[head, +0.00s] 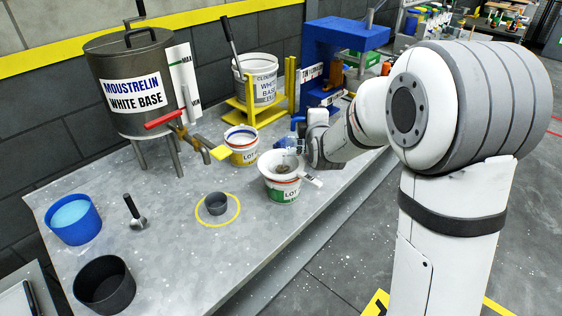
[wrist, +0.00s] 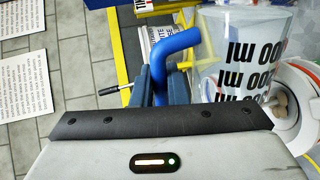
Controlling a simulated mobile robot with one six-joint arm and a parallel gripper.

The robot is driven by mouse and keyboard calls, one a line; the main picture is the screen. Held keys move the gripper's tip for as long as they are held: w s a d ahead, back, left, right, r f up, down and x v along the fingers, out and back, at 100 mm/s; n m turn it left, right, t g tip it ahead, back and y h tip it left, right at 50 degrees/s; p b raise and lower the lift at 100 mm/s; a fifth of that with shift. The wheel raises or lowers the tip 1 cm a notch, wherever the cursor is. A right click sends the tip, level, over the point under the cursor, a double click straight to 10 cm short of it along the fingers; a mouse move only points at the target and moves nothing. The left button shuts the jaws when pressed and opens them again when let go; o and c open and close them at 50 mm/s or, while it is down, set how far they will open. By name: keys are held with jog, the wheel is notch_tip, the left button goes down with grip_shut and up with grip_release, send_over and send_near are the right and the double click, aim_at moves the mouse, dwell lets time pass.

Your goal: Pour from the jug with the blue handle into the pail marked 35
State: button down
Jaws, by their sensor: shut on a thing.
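My gripper (head: 302,132) is shut on the blue handle (wrist: 181,42) of a clear jug (wrist: 235,60). The jug has black ml markings, upside down in the wrist view; its contents and exact tilt I cannot tell. In the head view the jug is small and partly hidden by my gripper, just behind a white pail (head: 283,190) with a green LOT label. That pail has a wide white opening with something brownish in it; a pail edge also shows at the right of the wrist view. Another pail (head: 243,154) with a yellow label stands behind left. I cannot read 35 on either.
A grey tank (head: 130,75) with a red-handled tap stands at the left back. A blue tub (head: 72,220) and a black tub (head: 104,284) stand at front left. A blue press (head: 335,50) stands behind.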

jog(key=shift+s+a+r+n, duration=0.1)
jog(key=shift+a+r+n, duration=0.2)
jog(key=shift+a+n, duration=0.15)
